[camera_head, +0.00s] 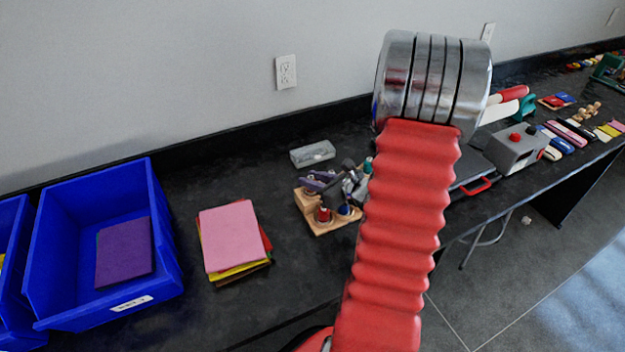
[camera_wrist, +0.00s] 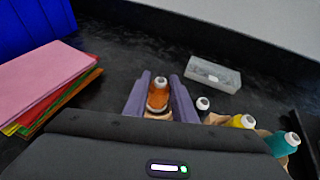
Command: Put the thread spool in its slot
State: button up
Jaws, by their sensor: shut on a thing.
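In the wrist view, my gripper (camera_wrist: 158,84) is shut on an orange thread spool (camera_wrist: 157,97), which stands upright between its two purple fingers. A wooden rack (camera_wrist: 211,118) shows beside and partly below the fingers. A dark-blue spool (camera_wrist: 203,103), a yellow spool (camera_wrist: 243,121) and a teal spool (camera_wrist: 284,144) stand in a row to the right. In the head view, my gripper (camera_head: 322,180) is low over the rack (camera_head: 310,213), where a red spool (camera_head: 323,214) and a blue one (camera_head: 345,211) show. My red arm hides part of the rack. I cannot tell how far the held spool is from the rack.
A clear grey box (camera_head: 313,153) lies behind the rack. A stack of coloured sheets (camera_head: 231,238) and a blue bin (camera_head: 60,306) are to the left. A grey machine (camera_head: 518,150) stands right of my arm. The dark bench is bare between the sheets and rack.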

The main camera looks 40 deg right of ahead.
jog(key=shift+f, duration=0.4)
jog(key=o, duration=1)
jog(key=shift+s+r, duration=0.15)
jog(key=shift+r, duration=0.25)
jog(key=v, duration=1.1)
jog(key=shift+s, duration=0.35)
